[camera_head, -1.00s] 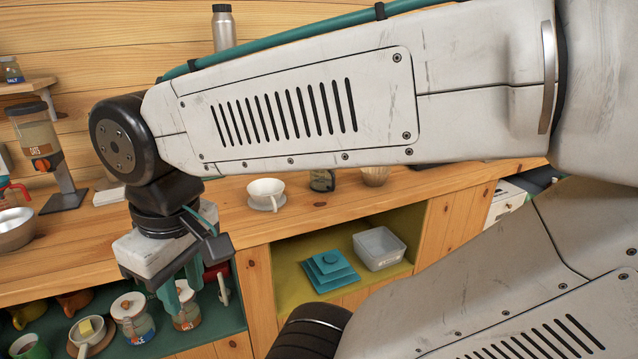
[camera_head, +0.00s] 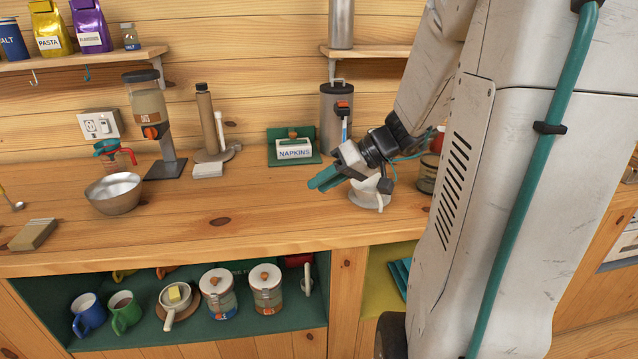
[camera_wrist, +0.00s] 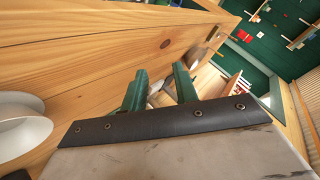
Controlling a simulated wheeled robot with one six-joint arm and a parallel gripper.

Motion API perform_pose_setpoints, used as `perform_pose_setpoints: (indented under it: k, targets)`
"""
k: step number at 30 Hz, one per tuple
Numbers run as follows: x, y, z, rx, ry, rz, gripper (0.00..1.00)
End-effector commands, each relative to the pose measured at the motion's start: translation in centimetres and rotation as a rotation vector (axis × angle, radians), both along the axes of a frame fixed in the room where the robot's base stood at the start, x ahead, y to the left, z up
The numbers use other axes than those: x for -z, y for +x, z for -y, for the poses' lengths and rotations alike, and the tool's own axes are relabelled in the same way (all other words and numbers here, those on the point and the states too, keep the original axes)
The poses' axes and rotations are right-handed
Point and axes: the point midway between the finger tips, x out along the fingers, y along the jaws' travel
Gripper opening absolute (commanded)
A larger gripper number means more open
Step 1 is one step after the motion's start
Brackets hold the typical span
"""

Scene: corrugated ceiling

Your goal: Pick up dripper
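The dripper (camera_head: 370,198), a white cup with a wide flat base, stands on the wooden counter (camera_head: 250,225) in the head view. My gripper (camera_head: 322,180) is above it and partly hides it. The teal fingers point to the left, past the dripper. In the wrist view, part of the white dripper (camera_wrist: 20,125) shows at the left edge, outside the fingers. My gripper (camera_wrist: 160,80) has its two fingers apart with nothing between them.
A napkin holder (camera_head: 294,148) and a grey canister (camera_head: 337,115) stand behind my gripper. A metal bowl (camera_head: 114,195) and an oats dispenser (camera_head: 150,105) stand to the left. Jars and mugs fill the shelf below. The counter's front middle is clear.

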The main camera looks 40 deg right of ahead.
Motion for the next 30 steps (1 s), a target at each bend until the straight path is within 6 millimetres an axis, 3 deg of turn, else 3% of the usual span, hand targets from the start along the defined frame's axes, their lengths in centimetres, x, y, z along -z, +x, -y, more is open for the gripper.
perform_pose_setpoints:
  k: [1, 6, 9, 12, 17, 30]
  targets:
    - [1.2, 0.4, 4.0, 0.083, 0.011, 0.068, 0.29]
    - [4.5, -0.4, 16.4, 0.336, -0.08, 0.295, 0.29]
    - [6.3, -2.2, 21.6, 0.452, -0.153, 0.364, 0.29]
    - [7.4, -3.6, 24.7, 0.523, -0.209, 0.399, 0.29]
    - [8.4, -4.0, 26.5, 0.563, -0.247, 0.417, 0.29]
    - [10.4, 1.3, 26.5, 0.562, -0.248, 0.417, 0.29]
